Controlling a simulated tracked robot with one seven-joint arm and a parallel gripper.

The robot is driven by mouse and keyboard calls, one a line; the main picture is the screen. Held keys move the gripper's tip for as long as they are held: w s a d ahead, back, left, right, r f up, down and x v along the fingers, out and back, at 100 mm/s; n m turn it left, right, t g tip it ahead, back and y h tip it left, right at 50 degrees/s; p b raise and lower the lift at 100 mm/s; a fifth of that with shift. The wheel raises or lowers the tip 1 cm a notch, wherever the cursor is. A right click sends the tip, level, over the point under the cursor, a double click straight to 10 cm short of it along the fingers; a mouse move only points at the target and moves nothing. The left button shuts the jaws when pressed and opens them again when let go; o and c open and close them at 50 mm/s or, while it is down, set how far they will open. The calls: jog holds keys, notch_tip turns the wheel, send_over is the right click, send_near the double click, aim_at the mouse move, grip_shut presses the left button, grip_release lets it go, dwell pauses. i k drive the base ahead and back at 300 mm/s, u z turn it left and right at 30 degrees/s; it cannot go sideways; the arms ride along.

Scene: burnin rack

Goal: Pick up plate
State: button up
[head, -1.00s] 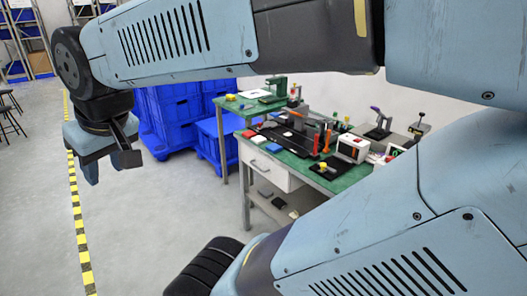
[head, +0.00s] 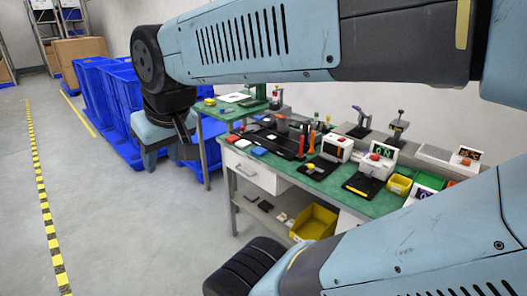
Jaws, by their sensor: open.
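My gripper (head: 170,155) hangs at the end of my arm at the left of the head view, empty, with its jaws apart. It appears over the floor, in front of the blue crates and left of the green-topped workbench (head: 335,184). No item is clearly recognisable as the plate. A flat white piece (head: 235,98) lies on the smaller green table at the back. A flat black piece (head: 363,186) lies near the front edge of the workbench. My gripper is apart from both. My arm hides part of the scene.
Blue crates (head: 98,95) are stacked behind my gripper. The workbench holds several devices, small bins and tools, with a drawer (head: 250,172) and a yellow bin (head: 314,222) below. Open floor with a striped line (head: 45,210) lies at left.

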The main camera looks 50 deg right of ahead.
aim_at(259, 152)
jog(key=z, duration=1.3)
jog(key=i, duration=0.8)
jog(key=z, duration=0.05)
